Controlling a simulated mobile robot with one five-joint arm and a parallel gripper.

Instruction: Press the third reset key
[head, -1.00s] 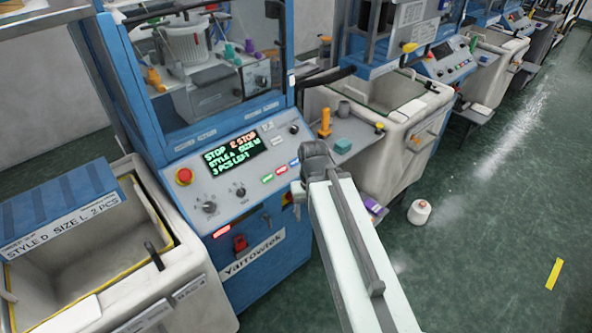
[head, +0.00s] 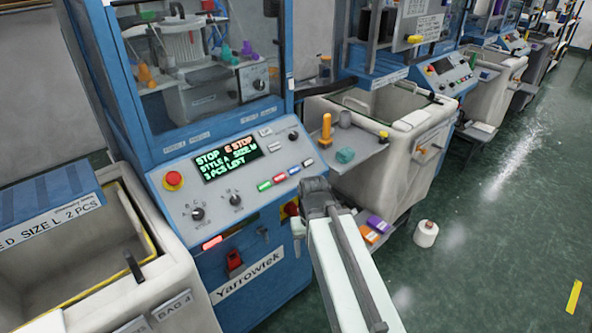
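The blue knitting machine's sloped control panel (head: 225,180) faces me. Its dark display (head: 228,158) reads STOP, E STOP, STYLE A, 3 PCS LEFT. A red mushroom button (head: 174,179) sits at the panel's left. My gripper (head: 300,236) is at the panel's lower right, below the keys and apart from them as seen here. Its fingers are mostly hidden by my arm.

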